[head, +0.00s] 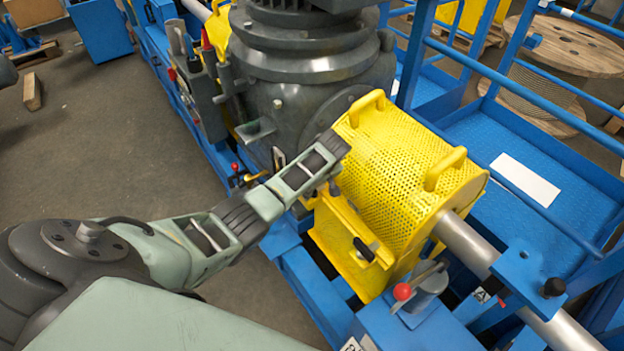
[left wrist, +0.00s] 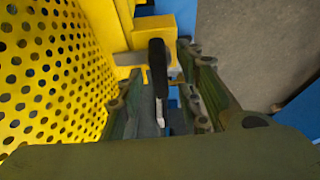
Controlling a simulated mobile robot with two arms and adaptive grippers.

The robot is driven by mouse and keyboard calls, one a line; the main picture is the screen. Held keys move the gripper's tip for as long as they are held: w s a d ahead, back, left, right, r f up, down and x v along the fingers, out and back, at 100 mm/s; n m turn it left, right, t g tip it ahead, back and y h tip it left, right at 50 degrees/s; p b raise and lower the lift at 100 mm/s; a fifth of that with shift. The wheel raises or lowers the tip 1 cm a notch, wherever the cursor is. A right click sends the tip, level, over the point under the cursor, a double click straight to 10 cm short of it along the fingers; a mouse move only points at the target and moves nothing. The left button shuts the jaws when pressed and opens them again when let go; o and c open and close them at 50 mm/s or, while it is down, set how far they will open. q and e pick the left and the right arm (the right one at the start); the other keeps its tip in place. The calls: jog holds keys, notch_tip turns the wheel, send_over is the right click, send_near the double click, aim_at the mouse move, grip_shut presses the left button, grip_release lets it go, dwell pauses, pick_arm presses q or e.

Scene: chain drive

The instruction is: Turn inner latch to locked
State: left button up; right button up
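A latch with a black handle (left wrist: 158,66) shows in the left wrist view, beside a yellow block and the perforated yellow guard (left wrist: 40,75). My left gripper (left wrist: 168,82) is open, its two fingers standing on either side of the handle with a gap visible on the right. Contact with the left finger cannot be told. In the head view my left gripper (head: 322,160) reaches in at the near-left end of the guard (head: 405,150), and largely hides this latch. Another black-handled latch (head: 364,249) sits on the guard's lower front plate. My right gripper is in neither view.
A large grey gear housing (head: 305,85) stands right behind my gripper. A silver shaft (head: 470,240) leaves the guard on the right, near a red-knobbed lever (head: 403,291). Blue rails (head: 520,85) run behind. Open floor (head: 120,130) lies to the left.

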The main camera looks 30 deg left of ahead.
pick_arm(q)
jog(key=v, duration=1.1)
jog(key=shift+r, duration=0.35)
jog(key=shift+s+d, duration=0.1)
jog(key=shift+d, duration=0.05)
